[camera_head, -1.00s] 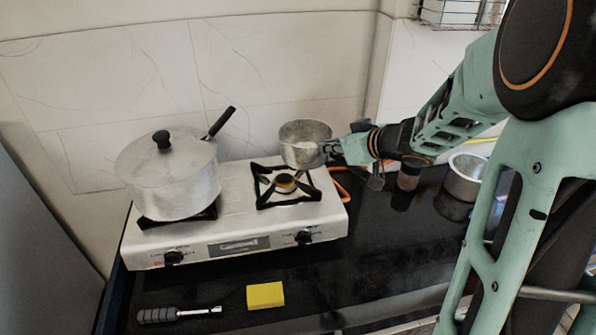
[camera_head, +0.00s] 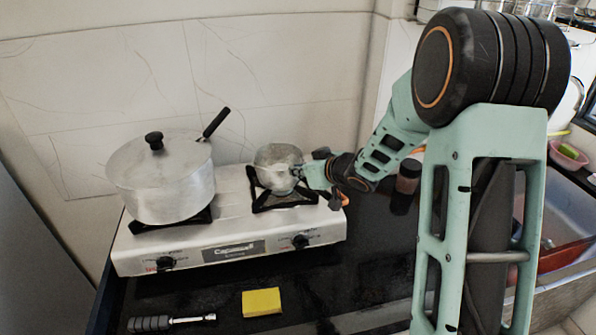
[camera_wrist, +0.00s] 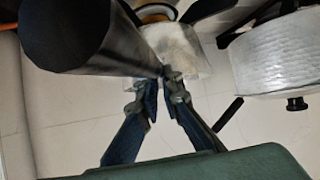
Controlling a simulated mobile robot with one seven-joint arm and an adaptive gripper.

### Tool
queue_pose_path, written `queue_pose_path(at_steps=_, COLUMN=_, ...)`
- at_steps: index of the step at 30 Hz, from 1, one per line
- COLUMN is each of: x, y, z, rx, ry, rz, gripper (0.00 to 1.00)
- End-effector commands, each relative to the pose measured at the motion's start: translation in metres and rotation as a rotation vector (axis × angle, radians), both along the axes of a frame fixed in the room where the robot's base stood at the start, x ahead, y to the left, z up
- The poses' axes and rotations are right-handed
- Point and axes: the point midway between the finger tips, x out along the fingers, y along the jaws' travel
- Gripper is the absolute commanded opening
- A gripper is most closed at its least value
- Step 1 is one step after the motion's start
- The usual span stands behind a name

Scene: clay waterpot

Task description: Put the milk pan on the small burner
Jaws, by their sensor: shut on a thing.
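The milk pan (camera_head: 278,166), a small grey metal pan, is over the small burner (camera_head: 285,203) on the right of the white stove. It looks tilted, and I cannot tell whether it touches the black grate. The pan hides the burner's centre. My gripper (camera_head: 301,172) comes from the right and is shut on the pan's handle. In the wrist view, the gripper (camera_wrist: 165,82) meets the dark handle (camera_wrist: 110,38), with the pale pan (camera_wrist: 183,50) beyond it and part of the burner (camera_wrist: 155,12) at the top edge.
A large lidded pot (camera_head: 163,180) stands on the left burner, its black handle (camera_head: 216,122) pointing up and right. A yellow sponge (camera_head: 262,302) and a grey-handled tool (camera_head: 170,322) lie before the stove (camera_head: 200,258). A dark jar (camera_head: 406,183) stands right of it.

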Motion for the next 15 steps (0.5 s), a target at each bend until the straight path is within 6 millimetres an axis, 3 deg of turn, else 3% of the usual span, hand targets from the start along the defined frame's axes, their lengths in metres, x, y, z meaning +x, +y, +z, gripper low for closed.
queue_pose_path(at_steps=7, x=0.0005, y=0.0006, z=-0.0018, rx=0.002, ry=-0.002, rz=0.001, gripper=0.00)
queue_pose_path(at_steps=12, x=-0.0002, y=0.0003, z=-0.0025, rx=0.000, ry=0.000, rz=0.001, gripper=0.22)
queue_pose_path(at_steps=15, x=-0.0003, y=0.0002, z=-0.0024, rx=0.000, ry=0.000, rz=0.001, gripper=0.23)
